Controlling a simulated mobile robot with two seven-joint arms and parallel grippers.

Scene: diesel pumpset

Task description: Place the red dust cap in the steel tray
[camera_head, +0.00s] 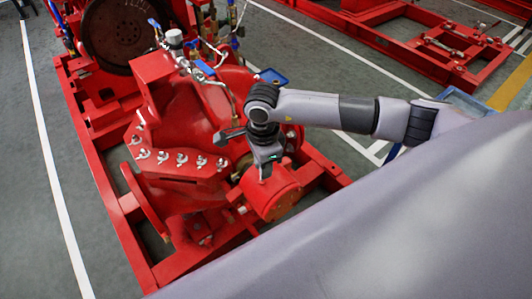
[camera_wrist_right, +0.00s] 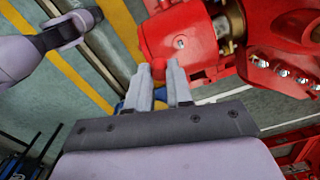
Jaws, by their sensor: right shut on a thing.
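My right gripper (camera_head: 266,176) is above the front end of the red pump and points down. In the right wrist view the two fingers of my right gripper (camera_wrist_right: 176,78) are shut on a small rounded red piece, the red dust cap (camera_wrist_right: 184,69). The cap is seen against the red pump end, and I cannot tell if it touches it. In the head view the cap is too small to make out clearly. I cannot pick out the steel tray for certain in either view. My left gripper is not in view.
The red pump (camera_head: 185,108) on its red frame fills the middle, with pipes and blue-handled valves on top. A blue-edged container (camera_head: 464,101) shows partly behind my right arm. Another red frame (camera_head: 400,40) stands at the back right. Grey floor lies left.

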